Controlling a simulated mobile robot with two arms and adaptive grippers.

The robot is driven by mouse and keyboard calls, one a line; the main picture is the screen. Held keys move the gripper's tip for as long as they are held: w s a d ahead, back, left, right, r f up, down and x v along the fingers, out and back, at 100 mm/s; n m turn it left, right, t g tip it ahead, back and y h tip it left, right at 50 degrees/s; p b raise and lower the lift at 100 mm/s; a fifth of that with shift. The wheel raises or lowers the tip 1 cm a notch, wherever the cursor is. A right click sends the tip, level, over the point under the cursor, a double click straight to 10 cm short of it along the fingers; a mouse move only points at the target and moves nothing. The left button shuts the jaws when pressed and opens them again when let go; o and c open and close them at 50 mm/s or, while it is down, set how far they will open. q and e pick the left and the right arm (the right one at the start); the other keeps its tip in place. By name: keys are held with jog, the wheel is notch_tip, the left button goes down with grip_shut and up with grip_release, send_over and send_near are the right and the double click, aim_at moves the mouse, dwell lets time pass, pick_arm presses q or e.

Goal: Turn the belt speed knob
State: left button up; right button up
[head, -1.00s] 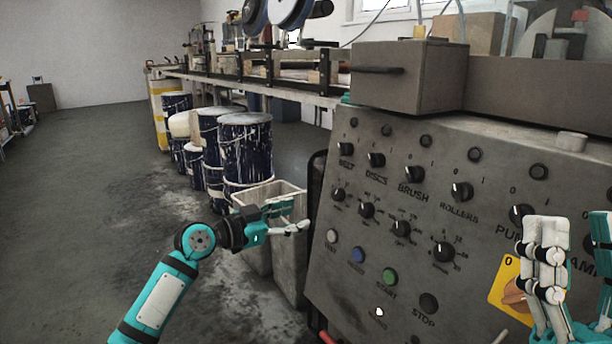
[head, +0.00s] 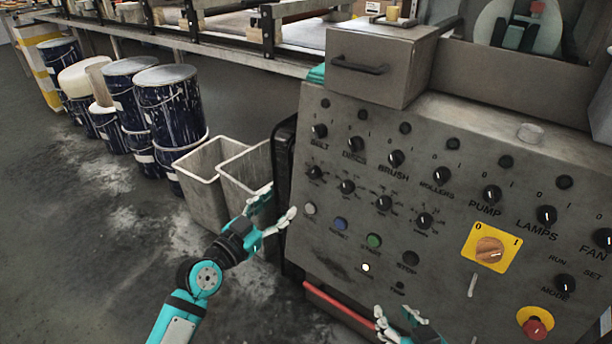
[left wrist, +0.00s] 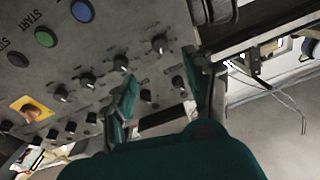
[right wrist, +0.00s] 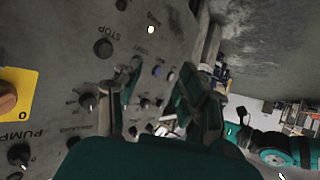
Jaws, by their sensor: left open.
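The belt speed knob is the small black knob (head: 315,172) under the BELT switch (head: 319,131), at the left end of the lower knob row on the grey panel (head: 450,270). It also shows in the left wrist view (left wrist: 160,43), with a white pointer line. My left gripper (head: 279,203) is open and empty near the panel's left edge, below and left of the knob and not touching it. In the left wrist view its fingers stand apart with part of the knob rows between them. My right gripper (head: 396,313) is open and empty at the panel's lower part.
Coloured buttons, including a blue one (head: 341,224) and a green one (head: 374,241), sit below the knobs. A yellow-plated rotary switch (head: 490,250) is to the right. Grey bins (head: 200,165) and paint-stained drums (head: 170,110) stand left of the panel.

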pick_arm(q)
jog(key=b, duration=0.1)
send_near(312, 174)
jog(key=x, duration=0.3)
jog(key=b+x, duration=0.1)
jog(key=x, duration=0.4)
jog(key=shift+f, duration=0.1)
jog(key=shift+w+d, duration=0.1)
jog(key=shift+w, duration=0.1)
pick_arm(e)
jog(key=w+a+r+t+y, duration=0.2)
jog(key=r+t, duration=0.4)
jog(key=r, duration=0.4)
jog(key=shift+w+a, duration=0.25)
jog(key=shift+w, duration=0.45)
pick_arm(q)
jog(key=shift+c, duration=0.2)
grip_shut()
jog(key=shift+m+b, duration=0.5)
jog(key=shift+b, duration=0.45)
pick_arm(e)
notch_tip(312, 174, up, 6)
jog(key=s+t+y, duration=0.1)
jog(key=t, duration=0.3)
jog(key=shift+s+a+r+t+y, duration=0.2)
jog(key=shift+s+a+t+y, duration=0.05)
jog(key=shift+s+t+y, duration=0.05)
jog(key=shift+n, duration=0.3)
